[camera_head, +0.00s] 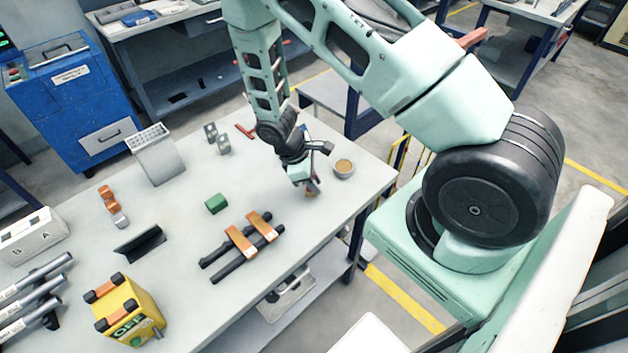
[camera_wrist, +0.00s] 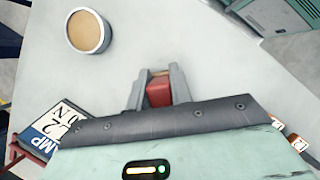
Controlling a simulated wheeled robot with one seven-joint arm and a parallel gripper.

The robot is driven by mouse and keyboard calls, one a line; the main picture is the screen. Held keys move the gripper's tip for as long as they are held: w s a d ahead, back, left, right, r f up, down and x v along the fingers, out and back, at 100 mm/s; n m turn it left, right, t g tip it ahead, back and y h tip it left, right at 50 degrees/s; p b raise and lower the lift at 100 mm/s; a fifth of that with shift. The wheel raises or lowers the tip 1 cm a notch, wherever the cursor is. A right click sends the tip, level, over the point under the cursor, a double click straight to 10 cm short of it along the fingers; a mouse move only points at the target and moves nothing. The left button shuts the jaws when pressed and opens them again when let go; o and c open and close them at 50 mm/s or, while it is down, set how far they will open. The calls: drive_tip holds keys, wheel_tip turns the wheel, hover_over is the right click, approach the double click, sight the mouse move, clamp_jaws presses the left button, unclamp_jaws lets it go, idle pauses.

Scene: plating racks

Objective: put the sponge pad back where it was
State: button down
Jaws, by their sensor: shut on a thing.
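My gripper (camera_head: 311,185) is low over the right part of the grey table (camera_head: 190,265), beside the round dish. It is shut on a small red block with a tan end, which seems to be the sponge pad (camera_head: 311,193). In the wrist view the sponge pad (camera_wrist: 159,94) sits between the two grey fingers (camera_wrist: 158,84), its sides partly hidden by them. I cannot tell whether its lower end touches the table.
A round dish (camera_head: 344,174) with a tan filling stands right of my gripper. A green block (camera_head: 216,203) and two orange pieces on black bars (camera_head: 240,240) lie left of it. A yellow box (camera_head: 130,310) stands at the front left. Bare tabletop lies between them.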

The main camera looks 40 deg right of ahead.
drive_tip(key=shift+f, duration=0.45)
drive_tip(key=shift+f, duration=0.2)
drive_tip(key=c, duration=1.3)
unclamp_jaws()
drive_tip(key=shift+o, duration=0.2)
drive_tip(key=shift+r, duration=0.1)
drive_tip(key=shift+r, duration=0.1)
